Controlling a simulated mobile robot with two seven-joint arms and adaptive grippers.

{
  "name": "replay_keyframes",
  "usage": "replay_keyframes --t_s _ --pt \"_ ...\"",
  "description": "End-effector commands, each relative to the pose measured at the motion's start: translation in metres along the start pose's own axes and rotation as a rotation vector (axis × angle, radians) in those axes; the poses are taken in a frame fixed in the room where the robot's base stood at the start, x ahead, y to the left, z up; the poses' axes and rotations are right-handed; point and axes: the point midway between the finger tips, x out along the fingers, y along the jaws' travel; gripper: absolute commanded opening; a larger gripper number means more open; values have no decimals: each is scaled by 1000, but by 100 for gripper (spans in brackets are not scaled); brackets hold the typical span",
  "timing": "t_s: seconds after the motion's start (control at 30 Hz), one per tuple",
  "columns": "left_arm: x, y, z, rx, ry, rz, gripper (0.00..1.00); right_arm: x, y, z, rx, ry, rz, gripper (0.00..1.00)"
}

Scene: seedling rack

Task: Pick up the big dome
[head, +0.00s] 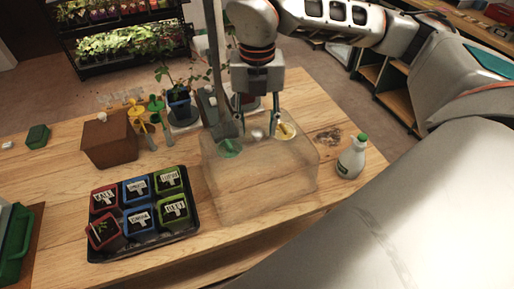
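The big dome (262,175) is a clear, box-shaped cover standing on the wooden table right of the middle. Its top has a small pale knob (257,134), a green round part (229,148) on the left and a yellow one (285,131) on the right. My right gripper (257,119) points down over the dome's top, its two fingers spread apart on either side of the knob. The fingers look open and empty; whether they touch the dome cannot be told. My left gripper is not in view.
A black tray (152,249) with several red, blue and green labelled pots lies left of the dome. Behind are a brown box (109,142), small green and yellow tools (157,106) and a potted plant (179,98).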

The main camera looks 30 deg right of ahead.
Motion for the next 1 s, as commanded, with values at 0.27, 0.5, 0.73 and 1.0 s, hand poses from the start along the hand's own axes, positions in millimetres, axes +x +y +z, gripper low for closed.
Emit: replay_keyframes --t_s 0.27,0.5,0.73,1.0 --pt "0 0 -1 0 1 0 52 25 0 0 -2 1 0 40" --pt "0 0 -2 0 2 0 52 25 0 0 -2 1 0 30" --pt "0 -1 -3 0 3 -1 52 24 0 0 -2 1 1 0" --pt "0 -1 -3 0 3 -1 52 22 0 0 -2 1 1 0"
